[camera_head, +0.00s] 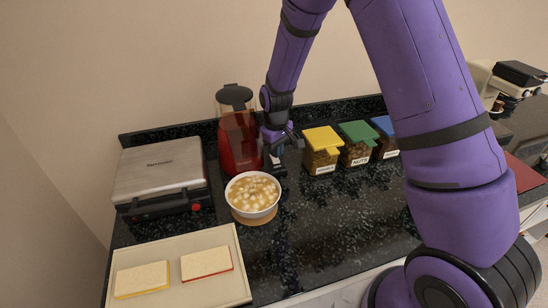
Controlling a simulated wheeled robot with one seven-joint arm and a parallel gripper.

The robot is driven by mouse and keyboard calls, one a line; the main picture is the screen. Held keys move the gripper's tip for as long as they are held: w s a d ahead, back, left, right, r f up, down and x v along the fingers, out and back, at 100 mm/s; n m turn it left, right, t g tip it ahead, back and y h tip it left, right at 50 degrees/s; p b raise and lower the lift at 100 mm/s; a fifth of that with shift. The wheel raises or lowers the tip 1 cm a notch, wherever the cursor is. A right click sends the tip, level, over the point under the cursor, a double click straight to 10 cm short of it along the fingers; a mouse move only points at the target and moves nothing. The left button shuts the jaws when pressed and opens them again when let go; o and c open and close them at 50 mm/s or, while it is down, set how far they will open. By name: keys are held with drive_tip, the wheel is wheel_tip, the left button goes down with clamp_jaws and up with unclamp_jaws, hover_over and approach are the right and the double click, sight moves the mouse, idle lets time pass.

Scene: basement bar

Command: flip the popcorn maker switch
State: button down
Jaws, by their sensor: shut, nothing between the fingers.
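The red popcorn maker (237,152) stands at the back of the black counter, with a dark lid and a clear reddish upper part. Its switch cannot be made out; part of its right side is behind my gripper. My gripper (279,170) points down just right of the popcorn maker, close to its lower right side. It is shut and holds nothing. Whether it touches the maker cannot be told. A white bowl of popcorn (253,193) sits on a round tan mat in front of the maker.
A silver press grill (160,172) stands at left. A beige tray (222,282) with two sandwich-like slabs lies in front. Yellow (322,138), green (357,134) and blue-lidded (382,125) containers stand right of my gripper. The counter's front middle (330,225) is clear.

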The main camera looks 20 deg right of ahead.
drive_tip(key=shift+r, duration=2.55)
drive_tip(key=shift+r, duration=0.3)
wheel_tip(320, 180, up, 11)
drive_tip(key=m+t, duration=0.1)
hover_over(276, 160)
drive_tip(key=s+d, duration=0.3)
drive_tip(key=s, duration=0.2)
drive_tip(key=s+d+r+m+t, duration=0.2)
drive_tip(key=s+d+r, duration=0.1)
drive_tip(key=s+r, duration=0.55)
drive_tip(key=s+d+r+m+t, duration=0.1)
drive_tip(key=s+r, duration=0.3)
drive_tip(key=s, duration=0.5)
drive_tip(key=s+d+r+m+t, duration=0.1)
drive_tip(key=s+r, duration=0.3)
drive_tip(key=s, duration=0.6)
drive_tip(key=shift+d+r+m, duration=0.3)
drive_tip(key=shift+d+m, duration=0.2)
drive_tip(key=shift+d, duration=0.25)
drive_tip(key=shift+w, duration=0.1)
